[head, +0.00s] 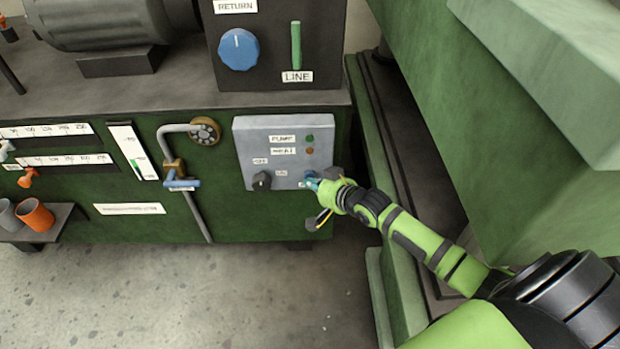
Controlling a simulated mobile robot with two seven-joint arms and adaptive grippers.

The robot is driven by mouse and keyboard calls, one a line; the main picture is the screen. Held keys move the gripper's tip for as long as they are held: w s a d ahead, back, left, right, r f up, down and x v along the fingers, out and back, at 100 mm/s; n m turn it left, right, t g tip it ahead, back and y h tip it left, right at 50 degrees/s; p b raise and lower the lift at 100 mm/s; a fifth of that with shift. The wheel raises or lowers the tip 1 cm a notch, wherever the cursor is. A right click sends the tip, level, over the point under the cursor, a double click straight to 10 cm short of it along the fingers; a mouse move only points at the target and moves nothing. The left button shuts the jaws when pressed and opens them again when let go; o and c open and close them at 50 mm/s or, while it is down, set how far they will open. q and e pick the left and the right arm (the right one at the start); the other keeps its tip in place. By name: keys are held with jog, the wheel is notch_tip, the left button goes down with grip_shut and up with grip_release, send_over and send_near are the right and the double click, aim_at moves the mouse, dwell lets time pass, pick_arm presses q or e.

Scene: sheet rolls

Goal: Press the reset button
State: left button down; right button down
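A grey control panel (257,140) is on the green cabinet front, with small labels, a green lamp (310,138), a reddish-brown lamp (309,151) and a black rotary knob (262,181). My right gripper (316,183) is at the panel's lower right corner, its fingertips touching or very close to the panel face. A small blue part shows at the fingertips; it may be the reset button, mostly hidden by the gripper. I cannot tell whether it is pressed, or whether the fingers are open or shut. My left gripper is not in view.
Above stands a dark box with a blue knob (239,49) and a green bar (295,45). A pipe with a blue-handled valve (182,183) runs left of the panel. A large green machine body (500,110) is close on the right. The floor in front is clear.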

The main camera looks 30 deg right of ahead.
jog(key=shift+s+a+p, duration=0.35)
jog(key=shift+s+p, duration=0.45)
jog(key=shift+p, duration=0.15)
jog(key=s+p, duration=0.1)
jog(key=s+a+p, duration=0.1)
jog(key=s, duration=0.1)
jog(key=s+a+p, duration=0.1)
jog(key=p, duration=0.1)
jog(key=shift+s+a, duration=0.1)
jog(key=shift+s, duration=0.15)
jog(key=shift+f, duration=0.15)
